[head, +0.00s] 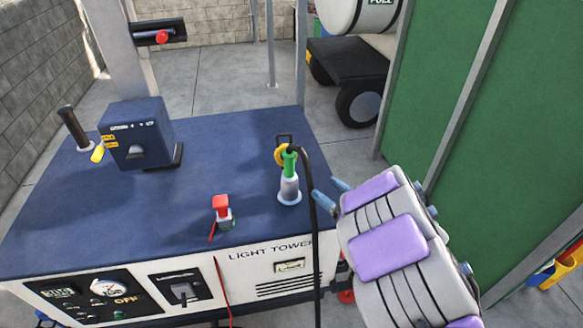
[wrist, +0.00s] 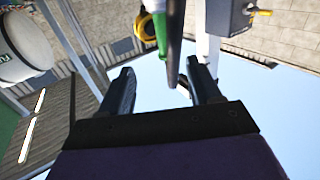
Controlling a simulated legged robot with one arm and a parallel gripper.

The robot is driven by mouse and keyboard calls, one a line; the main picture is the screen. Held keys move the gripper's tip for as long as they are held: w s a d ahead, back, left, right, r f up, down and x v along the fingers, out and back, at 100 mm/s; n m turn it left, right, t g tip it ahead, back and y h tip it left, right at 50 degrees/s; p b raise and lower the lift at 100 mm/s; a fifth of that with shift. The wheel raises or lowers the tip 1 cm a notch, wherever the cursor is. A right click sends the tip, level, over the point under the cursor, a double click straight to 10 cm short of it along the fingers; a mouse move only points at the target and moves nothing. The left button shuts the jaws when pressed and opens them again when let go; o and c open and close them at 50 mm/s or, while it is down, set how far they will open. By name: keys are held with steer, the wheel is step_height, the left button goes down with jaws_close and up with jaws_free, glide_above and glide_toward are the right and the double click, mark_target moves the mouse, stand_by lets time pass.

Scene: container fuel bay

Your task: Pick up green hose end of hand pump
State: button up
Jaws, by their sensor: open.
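The green hose end (head: 290,163) stands upright in a pale grey holder (head: 289,190) on the right part of the blue top. A black hose (head: 312,215) arches from its top and hangs down over the front edge. My gripper (head: 328,192) is open and empty, to the right of the green hose end and apart from it. In the wrist view, my two fingers (wrist: 160,78) are spread. The green end (wrist: 160,32) and the black hose (wrist: 175,55) show beyond and between them; whether the hose lies within the jaws I cannot tell.
The blue top (head: 90,215) of the light tower also bears a red-capped part (head: 222,208), a blue box (head: 138,132) and a black handle (head: 73,126). A yellow ring (head: 281,154) sits behind the green end. A green wall (head: 460,130) stands at right.

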mark_target(293, 167)
steer(key=shift+s+a+b+x, duration=0.1)
steer(key=shift+b+x, duration=0.6)
steer(key=shift+x, duration=1.9)
steer(key=shift+s+a+b+x, duration=0.15)
steer(key=shift+b+x, duration=0.55)
steer(key=shift+x, duration=1.85)
steer(key=shift+s+a+b+x, duration=0.1)
steer(key=shift+b+x, duration=0.6)
steer(key=shift+x, duration=1.9)
steer(key=shift+c, duration=0.3)
steer(key=shift+d, duration=0.15)
steer(key=c, duration=0.3)
jaws_close()
